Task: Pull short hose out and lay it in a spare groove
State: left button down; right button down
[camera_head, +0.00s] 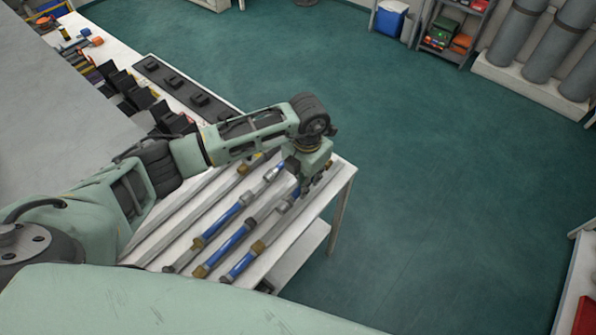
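Several blue hoses with metal and brass-coloured ends lie side by side in a pale grooved rack (172,228) on the white table. One hose (222,220) lies farthest left, a second (233,238) lies beside it, and a blue piece (241,264) shows nearest the table's front edge. I cannot tell for sure which is the short hose. The grooves at the rack's left side look bare of blue hose. My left gripper (306,184) points down over the hoses' far ends at the table's right end. Its fingers are mostly hidden by its own body. My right gripper is not in view.
Black blocks (125,85) and a dark strip with black fittings (187,88) occupy the table's far left part. A lower shelf (300,258) shows under the table. Open green floor (430,190) lies to the right. Grey cylinders (556,45) stand at the back right.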

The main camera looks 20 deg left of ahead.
pick_arm(q)
jog(key=shift+s+f+b, duration=0.1)
jog(key=shift+f+b, duration=0.3)
jog(key=shift+f, duration=0.1)
jog(key=shift+f+b, duration=0.45)
jog(key=shift+f, duration=0.25)
notch_tip(320, 180, down, 2)
jog(key=shift+f+b, duration=0.25)
jog(key=shift+b, duration=0.6)
jog(key=shift+f+b, duration=0.95)
jog(key=shift+f, duration=0.15)
jog(key=c, duration=1.6)
grip_release()
